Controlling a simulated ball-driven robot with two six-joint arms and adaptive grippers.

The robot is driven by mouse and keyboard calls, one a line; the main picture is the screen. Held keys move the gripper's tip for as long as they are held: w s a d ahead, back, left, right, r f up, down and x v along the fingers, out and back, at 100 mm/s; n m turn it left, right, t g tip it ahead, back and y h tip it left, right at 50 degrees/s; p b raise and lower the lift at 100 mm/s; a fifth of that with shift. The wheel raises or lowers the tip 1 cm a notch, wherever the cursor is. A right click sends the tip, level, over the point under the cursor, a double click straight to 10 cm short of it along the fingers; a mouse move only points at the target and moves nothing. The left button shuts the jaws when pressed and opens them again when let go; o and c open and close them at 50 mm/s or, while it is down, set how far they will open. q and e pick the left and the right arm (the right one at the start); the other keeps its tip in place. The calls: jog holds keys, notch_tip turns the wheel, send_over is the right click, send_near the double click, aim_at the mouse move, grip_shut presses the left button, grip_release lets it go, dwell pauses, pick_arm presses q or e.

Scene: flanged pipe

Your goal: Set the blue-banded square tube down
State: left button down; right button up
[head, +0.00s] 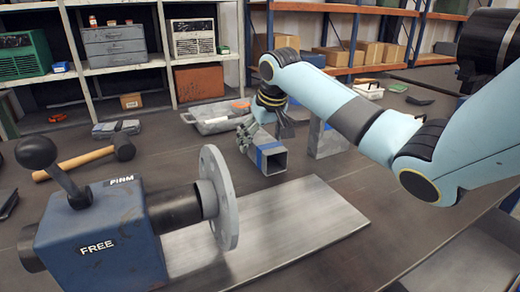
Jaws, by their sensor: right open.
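The blue-banded square tube (268,157) is grey with a blue band and lies on the workbench behind the metal plate, its open end facing me. My right gripper (266,129) is at the far part of the tube, coming down from above. Its jaws are open, with dark finger parts showing on either side of the tube. The arm and tube hide part of the fingers, so I cannot tell whether they touch it. My left gripper is out of view.
A blue clamp block (105,240) with a lever holds a flanged pipe (220,198) over a bare metal plate (300,215). A grey block (327,139) stands right of the tube. A grey tray (215,116) is behind, and a mallet (85,158) lies left.

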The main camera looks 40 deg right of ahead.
jog(key=shift+f, duration=0.3)
jog(key=shift+w+r, duration=0.1)
jog(key=c, duration=1.7)
